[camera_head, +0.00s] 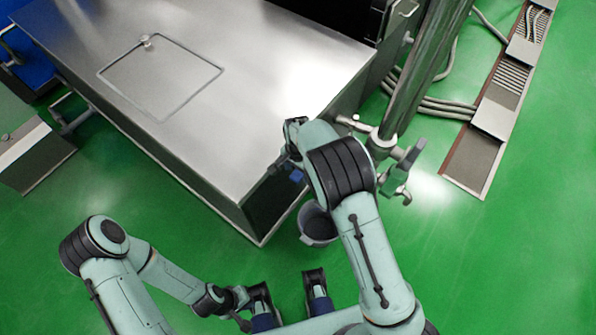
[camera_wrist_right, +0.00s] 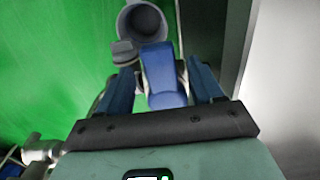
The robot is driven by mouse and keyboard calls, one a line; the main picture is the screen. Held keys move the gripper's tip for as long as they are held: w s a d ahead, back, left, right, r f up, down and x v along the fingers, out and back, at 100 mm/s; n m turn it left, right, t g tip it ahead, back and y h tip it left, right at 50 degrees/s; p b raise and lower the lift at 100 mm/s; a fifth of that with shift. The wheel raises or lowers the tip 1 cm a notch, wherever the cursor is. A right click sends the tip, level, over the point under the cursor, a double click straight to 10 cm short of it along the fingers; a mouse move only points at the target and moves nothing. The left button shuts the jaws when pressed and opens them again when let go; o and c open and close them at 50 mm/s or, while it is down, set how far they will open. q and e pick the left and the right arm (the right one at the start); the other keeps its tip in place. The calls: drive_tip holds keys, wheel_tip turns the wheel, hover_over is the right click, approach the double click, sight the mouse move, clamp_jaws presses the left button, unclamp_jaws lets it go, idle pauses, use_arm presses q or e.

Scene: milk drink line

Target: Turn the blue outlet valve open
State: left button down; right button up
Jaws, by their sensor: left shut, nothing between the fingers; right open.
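The blue valve handle (camera_wrist_right: 163,78) shows in the right wrist view as a broad blue lever. My right gripper (camera_wrist_right: 162,68) is open, with one dark blue finger on each side of the handle. A gap shows beside the handle, and I cannot tell whether either finger touches it. In the head view my right arm reaches to the table's near corner and mostly hides this gripper. A small blue patch (camera_head: 297,175) shows there, and I cannot tell if it is handle or finger. My left gripper (camera_head: 243,302) is low in the head view, shut and empty, away from the valve.
A grey bucket (camera_head: 317,222) stands on the green floor below the valve area; it also shows in the right wrist view (camera_wrist_right: 142,22). A steel table (camera_head: 225,35) fills the upper left. A thick steel pipe (camera_head: 418,75) with fittings stands right of my right arm.

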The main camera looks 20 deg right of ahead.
drive_tip(key=shift+f, duration=0.65)
clamp_jaws()
